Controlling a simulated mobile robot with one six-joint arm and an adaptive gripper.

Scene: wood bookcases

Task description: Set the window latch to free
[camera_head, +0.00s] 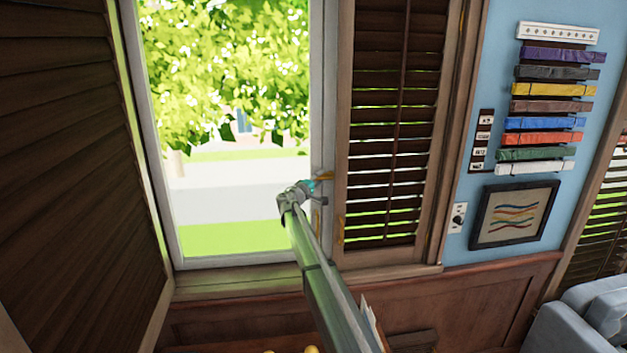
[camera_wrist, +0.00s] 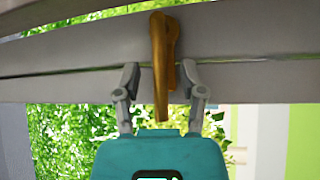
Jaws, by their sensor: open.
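The window latch (camera_wrist: 164,50) is a brass-coloured handle on the grey window frame. In the head view the latch (camera_head: 325,175) shows as a small golden bar on the frame's right side, pointing right. My gripper (camera_head: 319,192) reaches up to it from below. In the wrist view my gripper (camera_wrist: 160,76) is open, with one finger on each side of the handle. The handle's free end lies between the fingers, and I see gaps on both sides. Whether a finger touches it is too fine to tell.
A louvred shutter (camera_head: 395,130) stands right of the latch, and a large dark shutter (camera_head: 70,170) is swung inward at the left. The wooden sill (camera_head: 235,282) runs below. A picture frame (camera_head: 514,214) and a blue armchair (camera_head: 590,315) are farther right.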

